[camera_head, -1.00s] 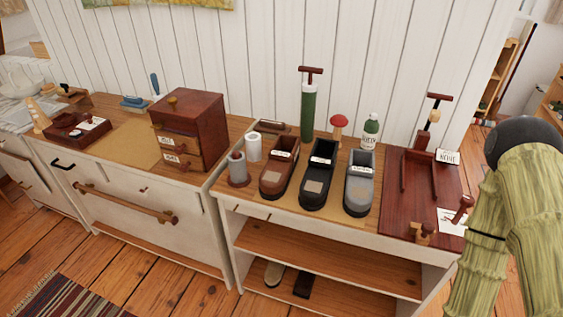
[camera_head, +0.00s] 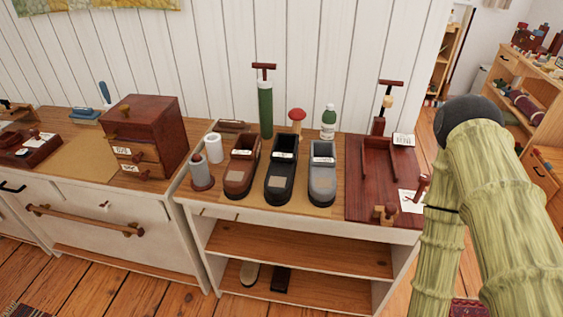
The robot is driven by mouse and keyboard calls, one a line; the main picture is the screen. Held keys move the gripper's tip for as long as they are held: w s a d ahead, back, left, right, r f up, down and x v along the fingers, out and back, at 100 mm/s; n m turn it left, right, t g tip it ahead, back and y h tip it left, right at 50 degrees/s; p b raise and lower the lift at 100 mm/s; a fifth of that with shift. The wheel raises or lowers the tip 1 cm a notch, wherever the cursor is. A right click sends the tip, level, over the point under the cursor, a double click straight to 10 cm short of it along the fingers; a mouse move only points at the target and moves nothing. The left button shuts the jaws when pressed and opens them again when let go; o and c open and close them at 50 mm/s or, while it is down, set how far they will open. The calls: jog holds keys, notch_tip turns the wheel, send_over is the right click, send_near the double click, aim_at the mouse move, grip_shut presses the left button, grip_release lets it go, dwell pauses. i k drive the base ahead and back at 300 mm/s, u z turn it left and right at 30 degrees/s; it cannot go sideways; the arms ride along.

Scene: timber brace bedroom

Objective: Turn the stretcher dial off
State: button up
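A dark red wooden stand (camera_head: 362,190) lies on the right end of the counter and looks like the stretcher. It has raised rails, a post with a dark T-handle (camera_head: 390,84) at its back and a small white label (camera_head: 403,140). A light wooden knob (camera_head: 385,214) sits at its front edge, and a dark red peg-like handle (camera_head: 422,187) stands by a white card (camera_head: 411,201). I cannot tell which of these is the dial or how it is set. My bamboo-like arm shows at the right, beside the stand. My gripper is not in view.
Three shoes, brown (camera_head: 241,170), black (camera_head: 281,175) and grey (camera_head: 322,170), stand left of the stand. Behind them are a green pump (camera_head: 265,108), a red mushroom-like item (camera_head: 297,119) and a bottle (camera_head: 328,122). A drawer box (camera_head: 150,130) stands further left. Open shelves are below.

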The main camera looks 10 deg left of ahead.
aim_at(424, 179)
jog(key=z, duration=0.7)
